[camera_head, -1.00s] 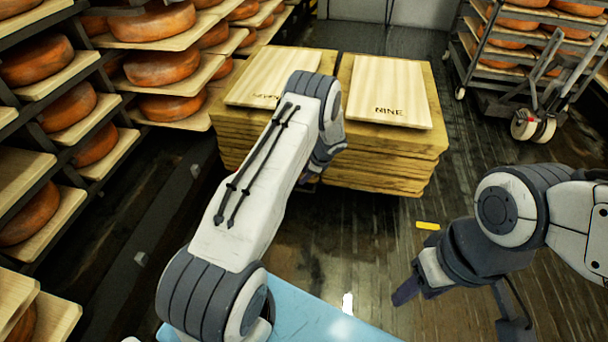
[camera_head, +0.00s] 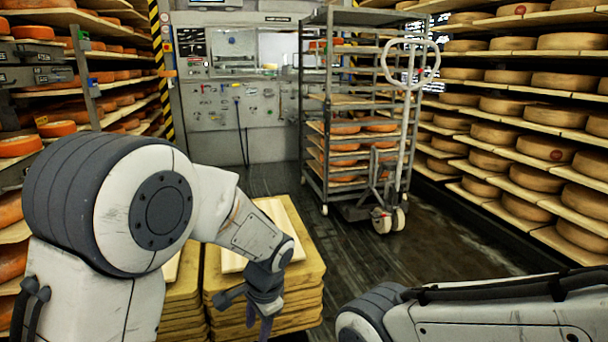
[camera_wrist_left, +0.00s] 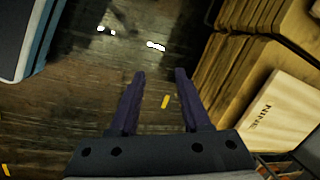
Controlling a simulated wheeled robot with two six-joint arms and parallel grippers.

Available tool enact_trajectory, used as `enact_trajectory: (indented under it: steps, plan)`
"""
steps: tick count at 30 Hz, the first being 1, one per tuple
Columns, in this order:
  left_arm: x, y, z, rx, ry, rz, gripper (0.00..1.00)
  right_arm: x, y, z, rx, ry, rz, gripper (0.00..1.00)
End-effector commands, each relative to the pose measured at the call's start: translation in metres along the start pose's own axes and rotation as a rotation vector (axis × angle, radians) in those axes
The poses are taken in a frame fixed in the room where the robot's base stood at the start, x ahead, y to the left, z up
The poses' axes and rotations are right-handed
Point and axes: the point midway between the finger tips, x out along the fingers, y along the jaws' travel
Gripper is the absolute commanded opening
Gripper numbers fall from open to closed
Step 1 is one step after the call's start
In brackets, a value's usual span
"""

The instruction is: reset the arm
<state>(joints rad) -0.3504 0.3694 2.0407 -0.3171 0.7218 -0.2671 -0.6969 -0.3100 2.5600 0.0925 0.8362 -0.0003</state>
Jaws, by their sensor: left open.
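My left arm (camera_head: 110,210) comes in from the left, bent at a big grey joint. Its gripper (camera_head: 263,318) hangs low in front of the near stack of boards, partly cut off by the bottom edge. In the left wrist view the gripper (camera_wrist_left: 159,74) has its two dark fingers apart, with nothing between them but floor farther below. My right arm (camera_head: 480,318) lies across the lower right corner of the head view. Its gripper is out of the picture.
A stack of wooden boards (camera_head: 305,280) stands beside my left gripper; the wrist view shows the board marked NINE (camera_wrist_left: 275,112). A wheeled rack (camera_head: 328,105) holds cheese wheels beyond. Shelves of cheese (camera_head: 590,115) line both sides. Dark floor (camera_head: 440,245) between rack and right shelves is open.

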Motion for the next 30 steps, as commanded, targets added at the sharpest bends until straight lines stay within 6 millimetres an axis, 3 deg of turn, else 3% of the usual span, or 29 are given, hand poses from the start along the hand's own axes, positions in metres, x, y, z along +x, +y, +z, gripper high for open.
enact_trajectory:
  steps: [1, 6, 12, 17, 26, 30]
  plan:
    - [-0.028, 0.026, 0.009, -0.023, 0.027, 0.02, 0.47, -0.005, 0.0, 0.0, 0.0, 0.0, 0.0, 0.5]
    - [-0.077, 0.098, 0.046, -0.112, 0.075, 0.109, 0.47, -0.011, -0.001, -0.001, 0.0, 0.0, 0.0, 0.5]
    - [-0.105, 0.154, 0.089, -0.177, 0.102, 0.2, 0.47, -0.016, -0.001, -0.001, 0.0, 0.0, 0.0, 0.5]
    - [-0.116, 0.189, 0.122, -0.215, 0.112, 0.268, 0.47, -0.02, -0.002, -0.001, 0.0, 0.0, 0.0, 0.5]
    - [-0.183, 0.176, 0.127, -0.222, 0.108, 0.272, 0.47, -0.089, -0.006, -0.005, 0.0, 0.0, 0.0, 0.5]
    - [-0.222, 0.168, 0.13, -0.222, 0.109, 0.272, 0.47, -0.129, -0.009, -0.007, 0.0, 0.0, 0.0, 0.5]
